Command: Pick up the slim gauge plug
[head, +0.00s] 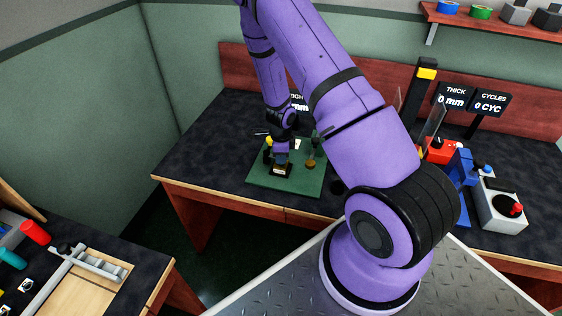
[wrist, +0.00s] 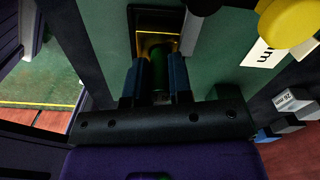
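In the wrist view a dark green, round-topped thing (wrist: 160,64) shows between my two blue fingers; it may be the slim gauge plug, but its size and label are not visible. It stands before a dark, brass-lined holder (wrist: 146,18). My gripper (wrist: 158,80) has its fingers apart, one on each side of the green thing; I cannot tell whether they touch it. In the head view my gripper (head: 281,160) points down over the dark holder (head: 281,170) on the green mat (head: 300,187). The plug is hidden there.
A yellow-topped piece (wrist: 288,20) and a white label (wrist: 262,53) are close to the right of my gripper. On the mat a brown post (head: 311,158) stands to its right. Further right are red and blue machine parts (head: 440,152). The mat's front is clear.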

